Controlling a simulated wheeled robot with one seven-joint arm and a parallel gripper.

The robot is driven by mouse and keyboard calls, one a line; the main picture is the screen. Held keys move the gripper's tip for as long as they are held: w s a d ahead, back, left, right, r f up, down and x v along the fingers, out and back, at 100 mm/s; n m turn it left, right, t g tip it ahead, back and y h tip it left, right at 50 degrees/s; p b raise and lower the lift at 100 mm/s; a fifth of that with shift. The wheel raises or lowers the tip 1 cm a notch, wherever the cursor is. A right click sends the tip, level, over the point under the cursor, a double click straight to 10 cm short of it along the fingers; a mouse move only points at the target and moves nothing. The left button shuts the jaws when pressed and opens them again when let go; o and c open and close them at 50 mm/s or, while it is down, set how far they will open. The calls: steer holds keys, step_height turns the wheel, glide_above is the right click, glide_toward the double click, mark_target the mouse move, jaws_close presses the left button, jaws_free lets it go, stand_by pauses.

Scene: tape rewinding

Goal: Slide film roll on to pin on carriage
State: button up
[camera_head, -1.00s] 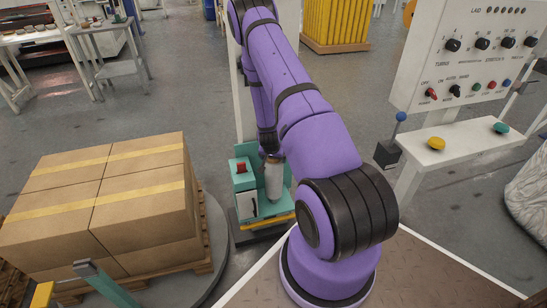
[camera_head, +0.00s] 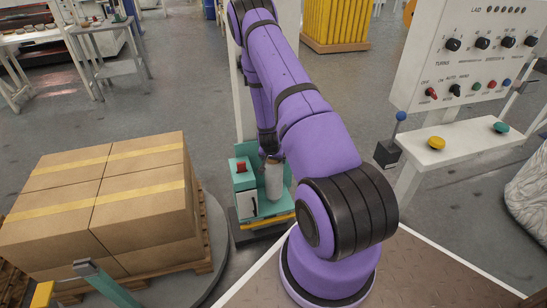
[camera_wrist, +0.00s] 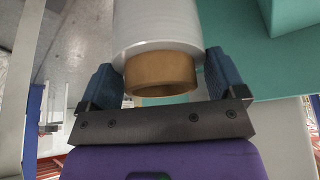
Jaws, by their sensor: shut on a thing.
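The film roll (camera_head: 274,181) is a pale, upright cylinder at the teal carriage (camera_head: 266,208). In the wrist view the film roll (camera_wrist: 158,32) shows its translucent film and a brown cardboard core (camera_wrist: 160,75). My gripper (camera_wrist: 158,82) is shut on the film roll, with a blue finger on each side of its core end. In the head view my gripper (camera_head: 270,154) is at the roll's top, partly hidden by my purple arm. The pin is not visible, so I cannot tell whether the roll is around it or above it.
Stacked cardboard boxes (camera_head: 103,200) sit on a round turntable (camera_head: 214,240) left of the carriage. A white column (camera_head: 245,110) stands behind it. A control panel (camera_head: 468,60) is at right. A red button (camera_head: 241,167) tops the carriage's teal housing.

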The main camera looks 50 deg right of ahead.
steer(key=shift+f, duration=2.15)
stand_by(0.4)
steer(key=o, duration=1.5)
step_height(320, 180, up, 8)
steer(key=shift+r, duration=0.1)
steer(key=v, duration=1)
steer(key=shift+s+a+r, duration=0.1)
steer(key=shift+a+r, duration=0.05)
steer(key=shift+r, duration=0.1)
